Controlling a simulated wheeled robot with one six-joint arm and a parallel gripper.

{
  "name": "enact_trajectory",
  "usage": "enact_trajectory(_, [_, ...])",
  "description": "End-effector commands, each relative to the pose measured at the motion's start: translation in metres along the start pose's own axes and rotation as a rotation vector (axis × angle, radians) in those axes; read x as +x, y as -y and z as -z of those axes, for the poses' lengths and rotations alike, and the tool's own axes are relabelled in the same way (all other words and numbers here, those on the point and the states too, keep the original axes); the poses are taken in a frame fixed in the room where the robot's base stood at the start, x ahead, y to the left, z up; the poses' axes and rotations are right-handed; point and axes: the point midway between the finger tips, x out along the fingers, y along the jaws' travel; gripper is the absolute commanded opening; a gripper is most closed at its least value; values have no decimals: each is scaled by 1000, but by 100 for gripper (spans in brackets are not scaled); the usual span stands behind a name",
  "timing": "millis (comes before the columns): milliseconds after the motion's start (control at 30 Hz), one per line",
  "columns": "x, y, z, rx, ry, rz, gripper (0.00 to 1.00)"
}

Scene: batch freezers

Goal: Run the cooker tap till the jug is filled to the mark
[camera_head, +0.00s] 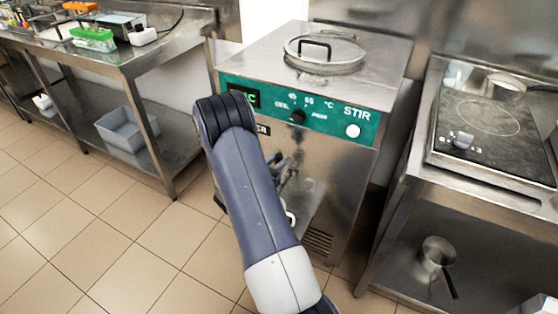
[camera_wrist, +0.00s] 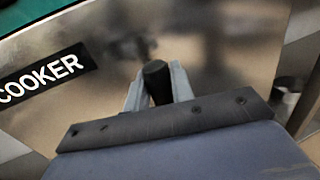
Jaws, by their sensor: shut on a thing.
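The cooker (camera_head: 330,185) is a steel cabinet with a green control panel and a lidded top; its COOKER label (camera_wrist: 45,78) shows in the wrist view. In the wrist view my gripper (camera_wrist: 158,85) is shut on a black upright handle (camera_wrist: 156,75), which looks like the tap lever, in front of the steel face. The tap's spout and any flow are hidden there. In the head view my arm covers much of the cooker's lower front, and the gripper cannot be made out clearly. A small pale rounded thing (camera_head: 291,217) peeks out beside my arm; I cannot tell whether it is the jug. No fill mark shows.
A steel table (camera_head: 130,60) with a green box (camera_head: 93,40) stands at the left, a grey bin (camera_head: 125,128) on its shelf. At the right is a stand with a hob (camera_head: 485,130) and a saucepan (camera_head: 437,252) below. Tiled floor lies clear at the left.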

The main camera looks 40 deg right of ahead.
Motion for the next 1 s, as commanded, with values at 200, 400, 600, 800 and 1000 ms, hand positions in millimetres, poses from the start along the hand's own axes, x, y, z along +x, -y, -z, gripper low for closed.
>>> enact_trajectory(200, [-5, 1, 6, 10, 43, -1, 0])
enact_trajectory(400, [-12, 2, 6, 29, 109, -2, 0])
enact_trajectory(600, [-14, 4, 2, 37, 136, -1, 0])
enact_trajectory(800, [-14, 4, 1, 37, 137, -1, 0])
enact_trajectory(1000, [-14, 4, 1, 36, 137, 0, 33])
